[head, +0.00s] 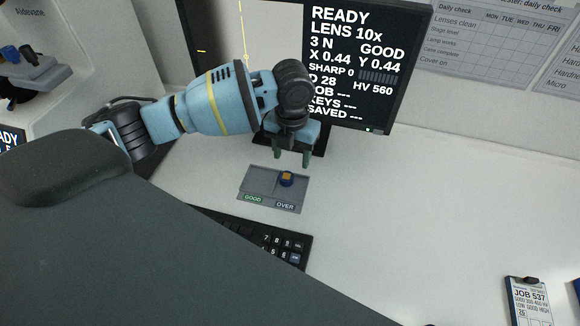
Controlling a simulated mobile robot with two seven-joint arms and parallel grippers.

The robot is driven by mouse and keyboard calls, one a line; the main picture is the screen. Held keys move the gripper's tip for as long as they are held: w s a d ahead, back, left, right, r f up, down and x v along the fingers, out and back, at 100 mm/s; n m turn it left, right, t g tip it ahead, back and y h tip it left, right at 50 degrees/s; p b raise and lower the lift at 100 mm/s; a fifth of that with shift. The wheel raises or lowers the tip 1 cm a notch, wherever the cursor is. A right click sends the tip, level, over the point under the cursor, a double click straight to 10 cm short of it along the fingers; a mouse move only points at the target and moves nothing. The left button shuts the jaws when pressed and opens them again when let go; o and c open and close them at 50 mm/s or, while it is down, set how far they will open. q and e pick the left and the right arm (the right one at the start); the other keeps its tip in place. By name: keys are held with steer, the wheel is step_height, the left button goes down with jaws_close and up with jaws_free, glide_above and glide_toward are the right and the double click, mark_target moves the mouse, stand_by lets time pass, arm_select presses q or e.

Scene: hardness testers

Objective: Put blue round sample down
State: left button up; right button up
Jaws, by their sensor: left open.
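The blue round sample (287,179), with a yellowish top, sits on the right part of a small grey tray (258,186) marked GOOD and OVER, on the OVER side. My left gripper (291,156) is open just behind and above the sample, its two green fingers pointing down. The fingers are apart from the sample and hold nothing that I can see. My right gripper is out of view.
A monitor (365,65) showing READY stands behind the gripper. A black keyboard (290,249) lies in front of the tray, partly hidden by my own body. A JOB 537 card (527,301) lies at the lower right. The white bench to the right of the tray is clear.

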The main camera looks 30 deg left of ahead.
arm_select(q)
steer(key=shift+r, duration=2.15)
